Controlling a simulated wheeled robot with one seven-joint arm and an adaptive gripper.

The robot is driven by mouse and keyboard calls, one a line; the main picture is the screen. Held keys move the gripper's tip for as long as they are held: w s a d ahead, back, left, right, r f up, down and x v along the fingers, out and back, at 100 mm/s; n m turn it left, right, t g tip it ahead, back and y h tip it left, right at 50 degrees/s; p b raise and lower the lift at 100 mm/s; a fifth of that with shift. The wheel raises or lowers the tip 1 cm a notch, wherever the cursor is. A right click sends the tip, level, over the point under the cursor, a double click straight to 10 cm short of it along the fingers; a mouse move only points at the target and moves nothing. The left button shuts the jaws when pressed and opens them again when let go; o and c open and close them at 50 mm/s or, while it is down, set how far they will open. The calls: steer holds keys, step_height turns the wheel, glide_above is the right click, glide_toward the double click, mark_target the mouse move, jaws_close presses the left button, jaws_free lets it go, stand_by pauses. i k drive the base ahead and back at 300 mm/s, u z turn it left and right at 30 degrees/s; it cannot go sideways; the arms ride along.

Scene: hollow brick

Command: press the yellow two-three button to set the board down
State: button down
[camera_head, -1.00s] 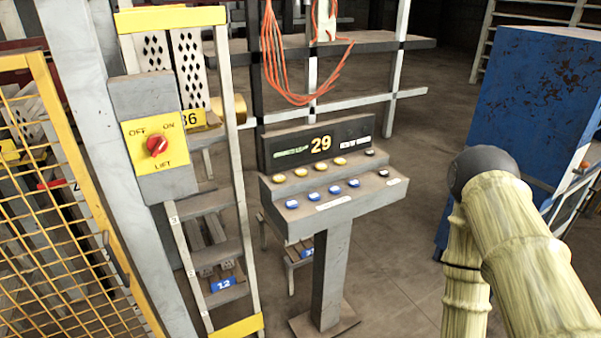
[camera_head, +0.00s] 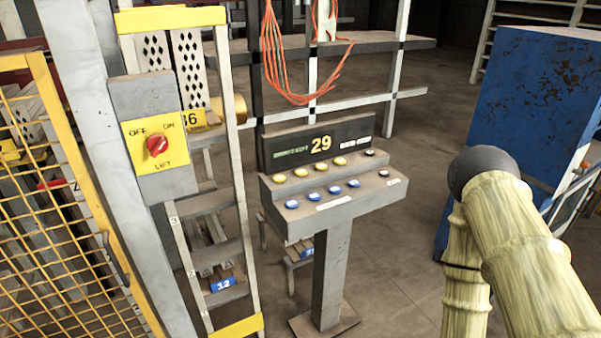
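A grey control desk (camera_head: 330,211) stands on a post in the middle of the view. Its upper step carries a row of several yellow buttons (camera_head: 301,173). Their labels are too small to read, so I cannot tell which is two-three. A row of blue buttons (camera_head: 334,189) lies on the lower step. The dark display (camera_head: 347,146) above shows 29 in yellow, with small blurred text on both sides. My arm, in a pale yellow cover, shows at the right, apart from the desk. My gripper is not in view. I cannot make out for sure which board is meant.
A grey switch box (camera_head: 157,147) with a red knob marked LIFT is on the left post. A yellow mesh fence (camera_head: 60,215) is at the left edge. A rusty blue cabinet (camera_head: 530,110) stands at the right. Orange cables (camera_head: 300,60) hang behind the desk. Floor between desk and cabinet is clear.

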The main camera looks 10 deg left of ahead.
mark_target(300, 172)
steer(key=z, duration=3.15)
steer(key=k, duration=1.65)
steer(key=u, duration=2.5)
steer(key=i, duration=0.5)
